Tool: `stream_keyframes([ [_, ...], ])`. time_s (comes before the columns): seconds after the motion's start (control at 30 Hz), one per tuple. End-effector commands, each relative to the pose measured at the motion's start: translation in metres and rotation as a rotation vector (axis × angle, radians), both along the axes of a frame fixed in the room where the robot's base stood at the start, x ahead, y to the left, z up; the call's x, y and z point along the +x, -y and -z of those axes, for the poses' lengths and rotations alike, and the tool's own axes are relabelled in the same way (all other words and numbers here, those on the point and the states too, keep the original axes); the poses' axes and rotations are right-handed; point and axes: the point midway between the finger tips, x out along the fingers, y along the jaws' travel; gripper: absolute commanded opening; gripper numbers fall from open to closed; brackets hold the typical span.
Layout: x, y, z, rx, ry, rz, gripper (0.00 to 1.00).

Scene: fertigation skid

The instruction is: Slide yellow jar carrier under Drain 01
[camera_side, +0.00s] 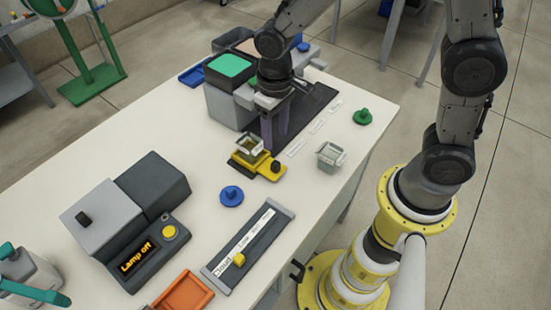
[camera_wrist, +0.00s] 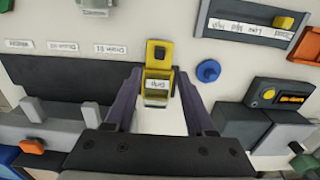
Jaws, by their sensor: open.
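The yellow jar carrier (camera_side: 268,171) lies on the white table just off the front end of a dark strip, with a knob at one end. It also shows in the wrist view (camera_wrist: 158,53). A clear square jar (camera_side: 249,145) with a label sits in the carrier. My gripper (camera_side: 275,140) points down beside the carrier, on the dark strip's side. In the wrist view my gripper (camera_wrist: 159,78) is open, with the jar showing between its fingertips; I cannot tell whether they touch it. The label reading Drain 01 (camera_wrist: 110,48) lies beside the dark strip.
The dark strip (camera_wrist: 55,72) runs past the labels toward grey blocks (camera_wrist: 35,110). A grey jar (camera_side: 331,156), green knob (camera_side: 362,117) and blue knob (camera_side: 231,196) stand nearby. A slider panel (camera_side: 255,240) and a lamp box (camera_side: 135,255) stand nearer the front. Clear table surrounds the carrier's near side.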

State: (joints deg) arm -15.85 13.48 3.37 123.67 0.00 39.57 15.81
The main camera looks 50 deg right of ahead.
Motion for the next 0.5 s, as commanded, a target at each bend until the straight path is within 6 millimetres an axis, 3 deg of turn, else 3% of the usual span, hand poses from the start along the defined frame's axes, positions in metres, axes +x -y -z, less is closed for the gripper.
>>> stream_keyframes([
  [0.3, -0.001, 0.001, 0.063, -0.002, -0.005, 0.001, 0.55],
  [0.5, -0.001, 0.000, 0.088, -0.001, -0.002, 0.001, 0.55],
])
